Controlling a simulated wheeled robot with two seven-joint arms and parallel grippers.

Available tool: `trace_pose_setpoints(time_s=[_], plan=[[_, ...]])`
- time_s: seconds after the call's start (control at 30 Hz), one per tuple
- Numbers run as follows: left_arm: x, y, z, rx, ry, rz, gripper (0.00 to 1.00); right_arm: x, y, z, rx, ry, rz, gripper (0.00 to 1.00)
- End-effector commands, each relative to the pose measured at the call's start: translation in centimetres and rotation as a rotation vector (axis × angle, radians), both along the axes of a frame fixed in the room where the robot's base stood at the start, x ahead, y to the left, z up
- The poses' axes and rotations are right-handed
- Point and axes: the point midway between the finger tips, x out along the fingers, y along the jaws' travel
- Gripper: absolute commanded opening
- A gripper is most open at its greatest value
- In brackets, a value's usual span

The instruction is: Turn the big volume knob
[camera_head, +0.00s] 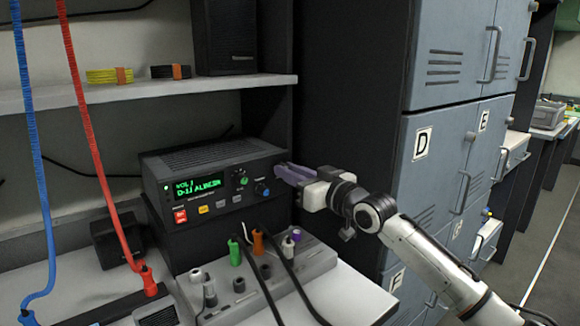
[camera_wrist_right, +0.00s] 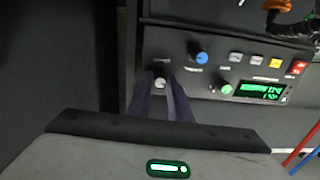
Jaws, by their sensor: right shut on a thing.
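The radio unit (camera_head: 212,180) sits on the bench, with a green text display on its front panel. My right gripper (camera_head: 278,173), with purple fingers, reaches the panel's right end from the right and hides the knob there. In the right wrist view, where the panel appears upside down, the fingers (camera_wrist_right: 162,92) lie either side of a pale grey round knob (camera_wrist_right: 161,82) and are shut on it. I cannot read its label or tell how far it is turned. My left gripper is not in view.
A blue knob (camera_head: 262,188) and a green knob (camera_head: 242,181) are close to the gripper. A grey socket box (camera_head: 318,258) with plugs and cables stands in front. Blue and red cables hang at left. Grey lockers (camera_head: 440,150) stand at right.

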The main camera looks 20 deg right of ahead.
Motion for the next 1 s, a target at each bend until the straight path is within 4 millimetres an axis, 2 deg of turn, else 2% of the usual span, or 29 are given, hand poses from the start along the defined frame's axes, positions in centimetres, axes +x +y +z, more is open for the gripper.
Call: trace_pose_setpoints(time_s=[0.03, 0.33, 0.7, 1.0], plan=[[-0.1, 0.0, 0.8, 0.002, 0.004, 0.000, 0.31, 0.0, 0.1, 0.3, 0.035, 0.016, 0.001, 0.00], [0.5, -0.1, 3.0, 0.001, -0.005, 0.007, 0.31, 0.0, 0.1, 0.2, 0.284, 0.106, 0.000, 0.00], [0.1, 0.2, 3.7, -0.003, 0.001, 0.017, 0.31, 0.0, 0.1, 0.0, 0.542, 0.199, 0.000, 0.00], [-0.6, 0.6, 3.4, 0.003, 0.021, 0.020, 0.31, 0.0, 0.2, -0.1, 0.645, 0.236, 0.001, 0.00]])
